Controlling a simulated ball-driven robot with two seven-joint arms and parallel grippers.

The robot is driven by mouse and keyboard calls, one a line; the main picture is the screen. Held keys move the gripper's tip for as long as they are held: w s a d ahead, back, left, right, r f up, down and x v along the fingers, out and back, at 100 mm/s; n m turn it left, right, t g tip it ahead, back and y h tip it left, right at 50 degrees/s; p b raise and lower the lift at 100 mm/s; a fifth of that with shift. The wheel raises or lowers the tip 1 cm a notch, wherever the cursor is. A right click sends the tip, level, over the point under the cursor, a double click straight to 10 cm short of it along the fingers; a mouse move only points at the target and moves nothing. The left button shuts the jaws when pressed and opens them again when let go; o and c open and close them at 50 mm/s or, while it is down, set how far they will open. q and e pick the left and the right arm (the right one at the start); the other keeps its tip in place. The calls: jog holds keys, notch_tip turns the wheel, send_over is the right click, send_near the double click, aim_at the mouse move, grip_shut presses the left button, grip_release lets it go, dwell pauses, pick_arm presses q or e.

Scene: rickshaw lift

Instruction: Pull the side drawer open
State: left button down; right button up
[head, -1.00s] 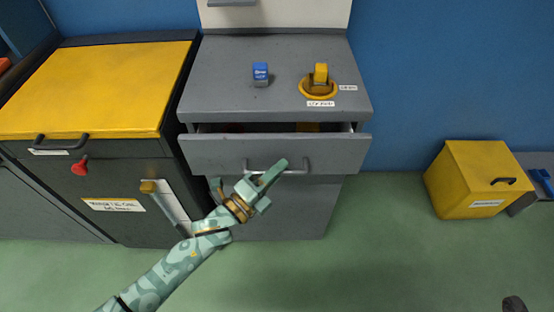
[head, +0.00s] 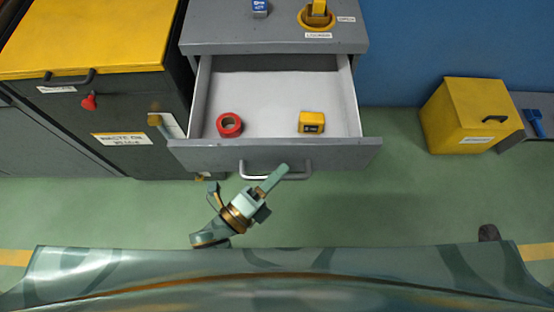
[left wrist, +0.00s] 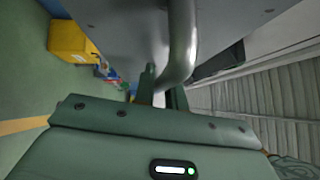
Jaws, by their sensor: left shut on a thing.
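The side drawer (head: 285,157) of the grey cabinet (head: 232,28) stands well open, showing a pale interior. A roll of red tape (head: 229,125) and a yellow tape measure (head: 311,122) lie inside it. The drawer has a metal bar handle (head: 257,177) on its front. My left gripper (head: 273,181) is at the handle's middle in the head view. In the left wrist view the handle (left wrist: 181,45) runs down between the fingers of my left gripper (left wrist: 160,90), which is shut on it. My right gripper is not in view.
A dark cabinet with a yellow top (head: 85,35) stands left, with a red knob (head: 89,101). A yellow box (head: 465,115) sits on the floor at right.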

pick_arm(q)
jog(key=shift+s, duration=0.15)
jog(key=c, duration=1.5)
grip_release()
jog(key=shift+o, duration=0.2)
jog(key=p+v, duration=0.1)
jog(key=v, duration=1.5)
jog(key=shift+s, duration=0.15)
jog(key=shift+f, duration=0.15)
